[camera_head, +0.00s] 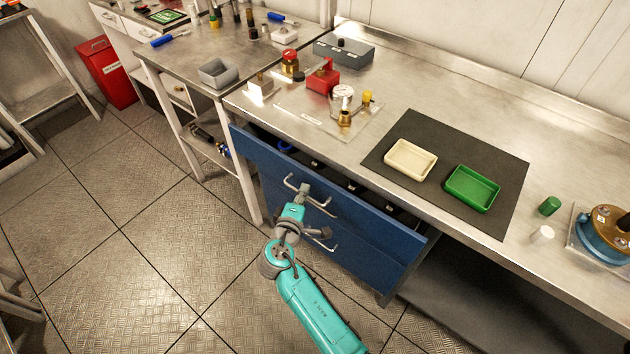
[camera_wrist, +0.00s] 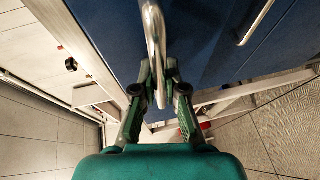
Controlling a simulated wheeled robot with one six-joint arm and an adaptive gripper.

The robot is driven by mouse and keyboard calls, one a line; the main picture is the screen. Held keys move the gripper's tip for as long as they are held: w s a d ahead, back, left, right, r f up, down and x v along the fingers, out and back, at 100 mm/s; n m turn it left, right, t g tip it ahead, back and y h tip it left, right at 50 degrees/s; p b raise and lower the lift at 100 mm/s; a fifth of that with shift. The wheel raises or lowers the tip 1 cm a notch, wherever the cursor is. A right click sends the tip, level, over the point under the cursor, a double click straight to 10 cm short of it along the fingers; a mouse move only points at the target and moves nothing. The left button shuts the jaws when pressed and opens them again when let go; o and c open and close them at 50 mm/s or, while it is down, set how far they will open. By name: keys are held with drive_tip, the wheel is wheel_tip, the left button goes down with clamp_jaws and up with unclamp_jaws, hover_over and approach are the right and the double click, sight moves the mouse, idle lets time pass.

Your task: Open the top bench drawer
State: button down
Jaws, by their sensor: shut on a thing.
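The top bench drawer (camera_head: 357,205) has a blue front and stands partly out from under the steel bench top. Dark items show in the gap behind its front. Its metal bar handle (camera_head: 318,203) is on the front face. My gripper (camera_head: 298,203) is at this handle, reaching it from the near side. In the wrist view the handle bar (camera_wrist: 153,35) runs between the two fingers of my gripper (camera_wrist: 160,78), which are shut on it. The fingertips are small and partly hidden by my wrist in the head view.
A lower blue drawer with its own handle (camera_head: 322,242) sits below. On the bench lie a dark mat (camera_head: 440,150), a cream tray (camera_head: 410,160) and a green tray (camera_head: 472,189). A white table leg (camera_head: 246,180) stands left of the drawer. The floor in front is clear.

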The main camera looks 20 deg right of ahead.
drive_tip(key=s+a, duration=1.1)
drive_tip(key=a, duration=0.4)
drive_tip(key=c, duration=1.5)
unclamp_jaws()
drive_tip(key=v, duration=1.2)
drive_tip(key=shift+d, duration=0.1)
